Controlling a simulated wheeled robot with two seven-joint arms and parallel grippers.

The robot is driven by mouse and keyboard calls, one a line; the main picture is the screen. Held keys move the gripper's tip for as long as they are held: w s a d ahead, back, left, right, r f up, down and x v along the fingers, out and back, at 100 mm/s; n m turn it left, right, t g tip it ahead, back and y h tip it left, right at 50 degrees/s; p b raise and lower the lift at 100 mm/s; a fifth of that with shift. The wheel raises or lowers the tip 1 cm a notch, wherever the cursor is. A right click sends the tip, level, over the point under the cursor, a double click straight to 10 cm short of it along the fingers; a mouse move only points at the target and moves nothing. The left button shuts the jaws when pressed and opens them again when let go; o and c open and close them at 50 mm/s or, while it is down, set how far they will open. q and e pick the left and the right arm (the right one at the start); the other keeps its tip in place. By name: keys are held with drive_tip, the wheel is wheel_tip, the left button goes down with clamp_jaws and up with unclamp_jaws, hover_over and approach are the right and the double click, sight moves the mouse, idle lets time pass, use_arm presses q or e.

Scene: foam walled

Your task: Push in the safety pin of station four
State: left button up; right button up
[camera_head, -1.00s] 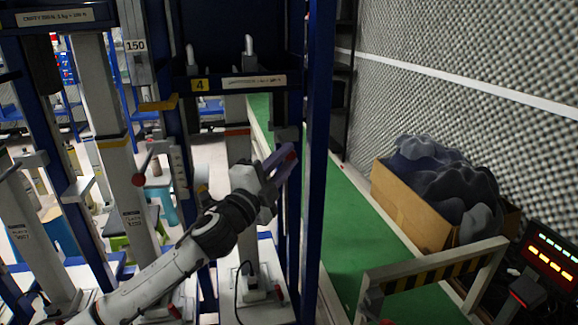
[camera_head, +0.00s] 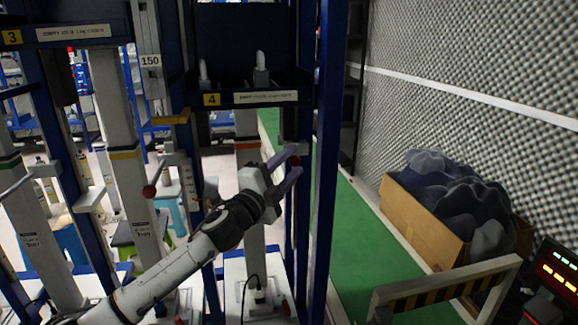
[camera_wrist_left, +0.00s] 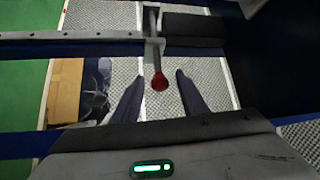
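Station four (camera_head: 265,97) carries a yellow "4" label on its dark blue cross beam. The safety pin (camera_head: 295,161) shows as a small red knob by the right post below that beam. In the left wrist view the pin (camera_wrist_left: 160,82) is a red ball on a grey rod that comes from a bracket on the blue beam. My left gripper (camera_head: 291,167) is open, with its two dark fingers either side of the knob in the picture. The wrist view shows the fingers (camera_wrist_left: 157,88) apart, with no visible contact. How deep the pin sits is unclear. My right gripper is out of view.
Blue posts stand close to the right of the gripper (camera_head: 328,200). Another red-knobbed lever (camera_head: 149,191) sticks out at the left. A cardboard box of dark foam (camera_head: 410,215) and a striped barrier (camera_head: 450,288) stand at the right, beyond a green floor strip (camera_head: 360,240).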

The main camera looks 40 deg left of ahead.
use_arm(q)
drive_tip(key=b+v, duration=0.1)
drive_tip(key=v, duration=0.9)
drive_tip(key=shift+s, duration=0.15)
drive_tip(key=s+d+f+n+g+h, duration=0.1)
drive_tip(key=s+d+f+n+g, duration=0.15)
drive_tip(key=f, duration=0.65)
drive_tip(key=s+d+f+n+g, duration=0.2)
drive_tip(key=s+d+f, duration=0.15)
drive_tip(key=f, duration=0.65)
drive_tip(key=s+d+f+n+g+h, duration=0.1)
drive_tip(key=s+d+f+n+g, duration=0.2)
drive_tip(key=f, duration=0.6)
drive_tip(key=s+d+f+n+g+h, duration=0.1)
drive_tip(key=s+d+f+n+g, duration=0.1)
drive_tip(key=s+d+f, duration=0.4)
drive_tip(key=s+d+f+n+g+h, duration=0.1)
drive_tip(key=s+d+f+n+g, duration=0.1)
drive_tip(key=s+d+f, duration=0.5)
drive_tip(key=d+n, duration=0.1)
drive_tip(key=d, duration=0.3)
drive_tip(key=shift+s+h, duration=0.4)
drive_tip(key=shift+r, duration=0.1)
